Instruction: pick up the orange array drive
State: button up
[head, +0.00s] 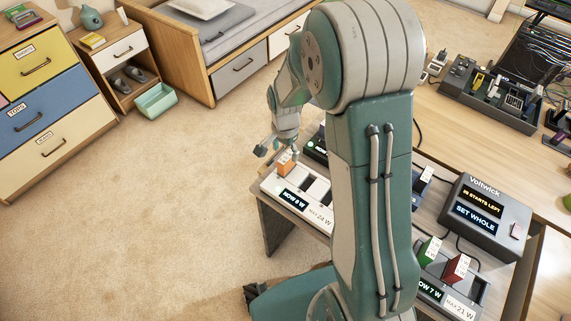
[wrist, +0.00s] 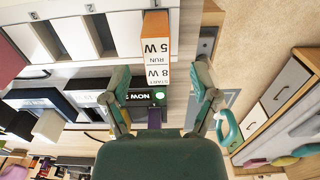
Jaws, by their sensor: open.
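The orange array drive (head: 285,163) stands in the white slotted dock (head: 316,212), at the dock's far left end. In the wrist view the orange drive (wrist: 155,30) has a white label reading 5 W RUN and 8 W START. My gripper (head: 277,151) is just above the drive, tilted down. In the wrist view the two fingers of my gripper (wrist: 161,72) are apart, one to each side of the drive's labelled end. I cannot tell whether either finger touches it. The dock's display reads NOW 8 W, MAX 24 W.
A grey Voltwick box (head: 486,216) stands on the right of the desk. A second dock with a green drive (head: 429,251) and a red drive (head: 456,268) sits in front of it. A black device (head: 314,146) is close behind the orange drive. Open carpet lies left.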

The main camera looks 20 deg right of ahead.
aim_at(286, 157)
jog(key=f, duration=0.5)
jog(key=shift+d, duration=0.2)
grip_shut()
